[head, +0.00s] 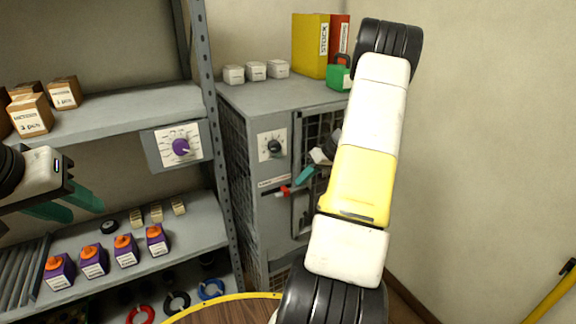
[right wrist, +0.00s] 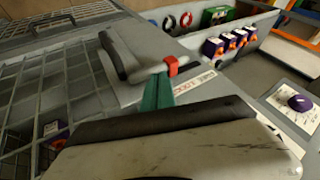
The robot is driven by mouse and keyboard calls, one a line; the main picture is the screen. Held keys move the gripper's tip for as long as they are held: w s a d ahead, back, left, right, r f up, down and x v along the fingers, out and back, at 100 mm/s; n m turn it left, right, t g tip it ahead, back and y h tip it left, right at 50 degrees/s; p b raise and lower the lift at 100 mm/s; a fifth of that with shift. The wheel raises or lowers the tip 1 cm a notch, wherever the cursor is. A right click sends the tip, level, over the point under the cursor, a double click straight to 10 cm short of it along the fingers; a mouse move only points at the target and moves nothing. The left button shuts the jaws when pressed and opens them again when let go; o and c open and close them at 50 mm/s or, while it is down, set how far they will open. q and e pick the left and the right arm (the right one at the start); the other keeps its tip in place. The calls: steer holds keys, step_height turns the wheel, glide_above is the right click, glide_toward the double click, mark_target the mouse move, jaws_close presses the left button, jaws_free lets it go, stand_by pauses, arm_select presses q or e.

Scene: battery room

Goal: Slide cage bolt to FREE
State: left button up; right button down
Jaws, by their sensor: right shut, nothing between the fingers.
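The grey wire cage (head: 272,222) stands right of the shelf rack. Its bolt has a red knob (head: 285,190) on the front, just below a white label strip (head: 273,181); the lettering is too small to read. In the right wrist view the red knob (right wrist: 171,66) is at the tips of my teal fingers. My right gripper (head: 301,178) is shut and empty, close to the knob; I cannot tell whether they touch. It also shows in the right wrist view (right wrist: 158,92). My left gripper (head: 75,204) is open and empty in front of the shelves, far from the cage.
A dial (head: 272,146) is on the cage above the bolt. White boxes (head: 256,71), yellow and red binders (head: 311,45) and a green padlock-shaped item (head: 339,75) stand on top. The rack (head: 120,105) holds cartons and purple-orange items. A round wooden table (head: 225,312) is at the bottom.

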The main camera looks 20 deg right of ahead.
mark_target(280, 191)
steer(key=shift+x, duration=2.15)
steer(key=shift+s+a, duration=0.15)
steer(key=shift+a, duration=1.4)
steer(key=shift+s+a, duration=0.15)
steer(key=shift+a, duration=1.35)
